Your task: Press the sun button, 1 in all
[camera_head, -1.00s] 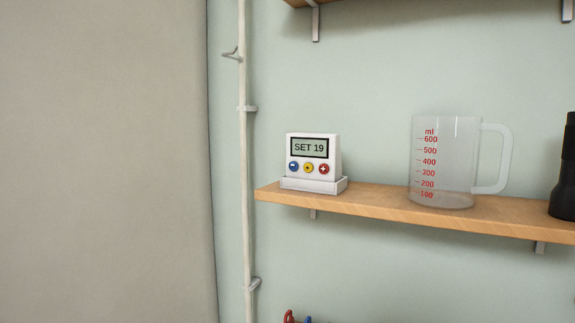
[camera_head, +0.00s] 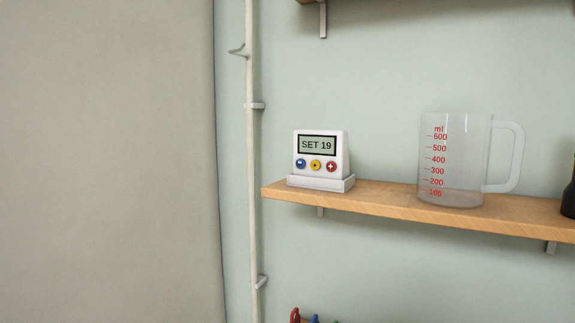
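A small white control unit (camera_head: 341,158) stands upright in a white base at the left end of a wooden shelf. Its display (camera_head: 317,145) reads "SET 19". Below the display is a row of three round buttons: a blue button (camera_head: 300,164) at the left, a yellow button (camera_head: 315,165) in the middle and a red button with a white plus (camera_head: 331,167) at the right. The yellow button carries a small dark mark, too small to make out clearly as a sun. My gripper is not in view.
A clear measuring jug (camera_head: 455,160) with red marks stands on the shelf (camera_head: 385,199) to the right, and a dark object (camera_head: 568,195) is at the right edge. A pale vertical pipe (camera_head: 250,200) runs left of the shelf. A large beige surface (camera_head: 105,160) fills the left side.

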